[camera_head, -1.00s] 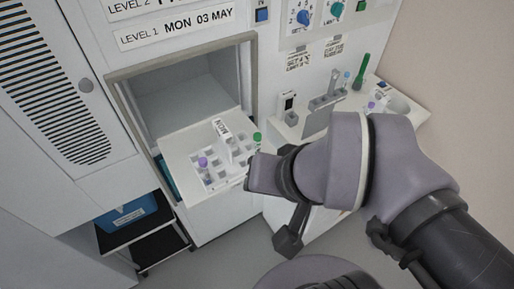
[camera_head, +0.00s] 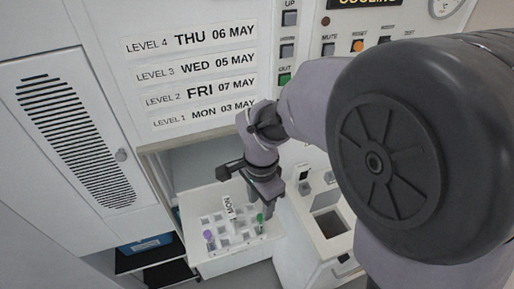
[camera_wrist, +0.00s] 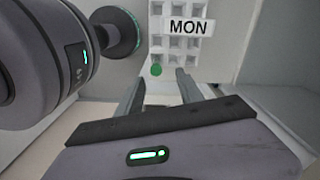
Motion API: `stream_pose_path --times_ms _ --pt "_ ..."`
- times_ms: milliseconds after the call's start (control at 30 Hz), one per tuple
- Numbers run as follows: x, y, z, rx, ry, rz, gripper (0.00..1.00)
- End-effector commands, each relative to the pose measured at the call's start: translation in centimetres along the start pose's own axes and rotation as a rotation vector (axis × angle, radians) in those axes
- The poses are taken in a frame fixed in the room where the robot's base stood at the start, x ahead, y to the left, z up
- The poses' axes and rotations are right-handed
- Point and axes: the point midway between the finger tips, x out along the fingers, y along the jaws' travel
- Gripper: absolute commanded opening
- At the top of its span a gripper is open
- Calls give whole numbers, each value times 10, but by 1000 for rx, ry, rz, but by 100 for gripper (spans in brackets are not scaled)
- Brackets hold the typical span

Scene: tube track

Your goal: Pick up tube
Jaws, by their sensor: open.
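A green-capped tube (camera_head: 260,219) stands in the front right part of the white rack drawer (camera_head: 216,262). In the wrist view its round green cap (camera_wrist: 156,70) lies just beyond the fingertips, roughly between them. My gripper (camera_head: 264,201) is over the right side of the rack, close above this tube. It is open and empty, with its two fingers (camera_wrist: 160,80) apart in the wrist view. A purple-capped tube (camera_head: 208,236) stands at the left of the rack. Whether the fingers reach past the cap is unclear.
A MON label (camera_head: 229,206) stands up from the rack, and it also shows in the wrist view (camera_wrist: 188,27). The other visible rack holes look empty. A white side bench (camera_head: 318,262) with a square opening stands to the right. A blue box (camera_head: 145,243) sits on a low black shelf at left.

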Motion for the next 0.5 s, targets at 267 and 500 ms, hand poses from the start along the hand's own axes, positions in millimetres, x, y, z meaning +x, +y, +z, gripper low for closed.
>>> stream_pose_path --times_ms 267,500 --pt "48 1 1 0 -1 0 44" --pt "91 7 5 0 -1 1 44"
